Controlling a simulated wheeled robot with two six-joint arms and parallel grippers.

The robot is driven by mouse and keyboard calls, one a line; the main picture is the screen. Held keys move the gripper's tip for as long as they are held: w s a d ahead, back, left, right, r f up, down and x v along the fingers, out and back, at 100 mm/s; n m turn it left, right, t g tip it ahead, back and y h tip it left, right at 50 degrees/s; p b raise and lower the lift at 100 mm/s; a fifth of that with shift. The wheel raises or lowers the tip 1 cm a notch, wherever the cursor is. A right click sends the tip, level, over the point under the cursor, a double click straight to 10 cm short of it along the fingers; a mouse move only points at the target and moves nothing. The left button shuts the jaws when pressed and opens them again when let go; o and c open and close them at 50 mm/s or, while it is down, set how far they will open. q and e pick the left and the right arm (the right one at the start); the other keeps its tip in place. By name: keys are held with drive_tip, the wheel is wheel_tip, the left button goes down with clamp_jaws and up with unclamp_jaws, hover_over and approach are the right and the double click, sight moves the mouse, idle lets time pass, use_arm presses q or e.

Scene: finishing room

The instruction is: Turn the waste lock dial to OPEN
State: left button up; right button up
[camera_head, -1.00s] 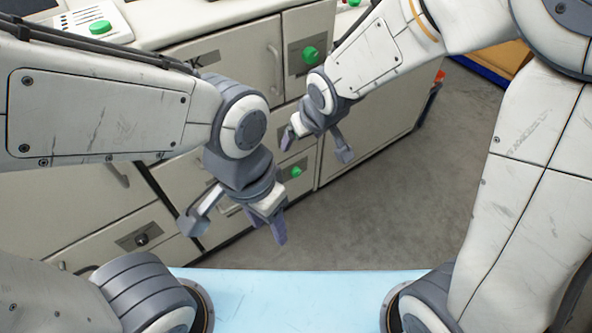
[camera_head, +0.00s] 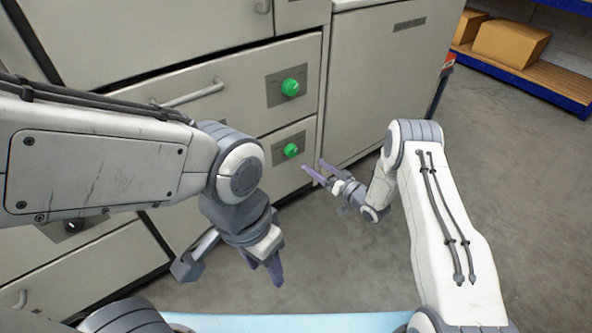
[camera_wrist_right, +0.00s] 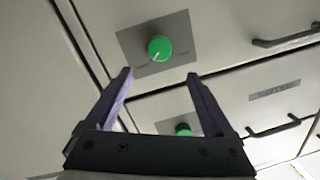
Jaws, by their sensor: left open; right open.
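Two green dials on square grey plates sit on the drawer fronts in the head view: an upper dial (camera_head: 290,88) and a lower dial (camera_head: 291,150). I cannot read which is the waste lock. My right gripper (camera_head: 314,169) is open and empty, its fingers toward the cabinet just right of and below the lower dial, apart from it. In the right wrist view, a large green dial (camera_wrist_right: 159,48) with a pale pointer mark shows beyond the open fingers; another green dial (camera_wrist_right: 183,129) is partly hidden behind the gripper body. My left gripper (camera_head: 232,266) is open and empty, pointing down.
A drawer handle (camera_head: 190,95) stands out left of the upper dial. A dark knob (camera_head: 72,226) sits on a front at the left. A plain cabinet (camera_head: 385,75) stands right of the drawers. Shelving with a cardboard box (camera_head: 510,42) is at upper right. Floor right is clear.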

sight(294, 153)
drive_tip(key=b+x, duration=0.1)
drive_tip(key=x, duration=0.2)
drive_tip(key=b+x, duration=0.2)
drive_tip(key=x, duration=0.1)
drive_tip(key=f+b+x, duration=0.1)
drive_tip(key=b+x, duration=0.1)
drive_tip(key=x, duration=0.1)
drive_tip(key=shift+s+a+f, duration=0.1)
use_arm(q)
wheel_tip(294, 153, down, 6)
drive_tip(key=shift+r, duration=0.1)
use_arm(e)
drive_tip(key=shift+w+a, duration=0.2)
drive_tip(key=shift+w, duration=0.15)
drive_tip(key=shift+c, duration=0.3)
drive_tip(key=c, duration=1.3)
